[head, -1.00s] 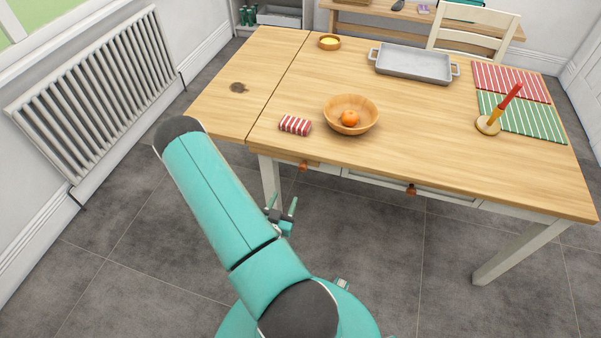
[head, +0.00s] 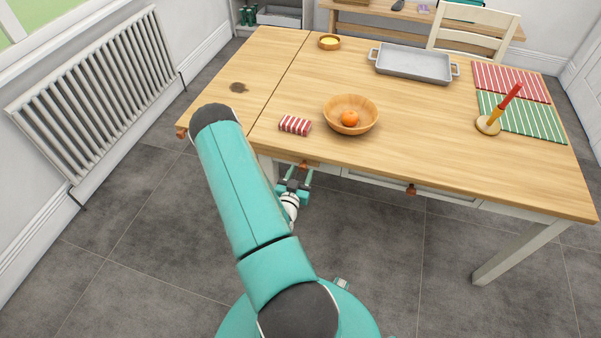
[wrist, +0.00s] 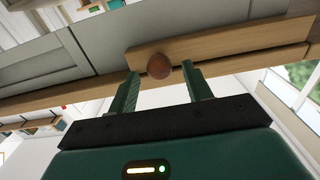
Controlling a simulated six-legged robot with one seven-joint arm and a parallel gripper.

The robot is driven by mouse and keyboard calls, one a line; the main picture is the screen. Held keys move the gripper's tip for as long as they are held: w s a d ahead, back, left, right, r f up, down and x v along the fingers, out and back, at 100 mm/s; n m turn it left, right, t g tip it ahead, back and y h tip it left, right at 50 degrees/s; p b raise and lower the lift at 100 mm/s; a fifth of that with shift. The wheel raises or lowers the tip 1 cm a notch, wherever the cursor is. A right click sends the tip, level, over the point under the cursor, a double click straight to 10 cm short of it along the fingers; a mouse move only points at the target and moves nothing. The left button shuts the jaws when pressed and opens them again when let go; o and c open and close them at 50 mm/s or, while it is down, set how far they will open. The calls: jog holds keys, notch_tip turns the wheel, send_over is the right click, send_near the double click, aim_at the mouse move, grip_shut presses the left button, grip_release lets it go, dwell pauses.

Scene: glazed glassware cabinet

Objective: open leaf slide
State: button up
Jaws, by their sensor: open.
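The leaf slide (wrist: 225,44) shows in the wrist view as a light wooden bar with a round brown knob (wrist: 159,66) on it. The knob also shows as a small orange-brown spot below the front edge of the table in the head view (head: 303,165). My gripper (head: 296,176) is just in front of it, below the tabletop. In the wrist view my gripper (wrist: 160,76) is open, with the knob in the gap between its fingertips. I cannot tell whether either finger touches the knob. The slide's rear is hidden under the table.
The wooden table (head: 420,145) has a leaf (head: 225,105) on its left. Another knob (head: 411,189) is to the right. Grey floor in front is clear.

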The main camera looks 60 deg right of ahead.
jog(key=shift+d, duration=0.35)
grip_shut()
jog(key=w+a, duration=0.3)
jog(key=w, duration=1.7)
jog(key=shift+w+a, duration=0.2)
jog(key=shift+w, duration=0.15)
grip_release()
jog(key=s+a, duration=0.2)
jog(key=a, duration=1.1)
jog(key=shift+s+a, duration=0.2)
jog(key=shift+a, duration=0.1)
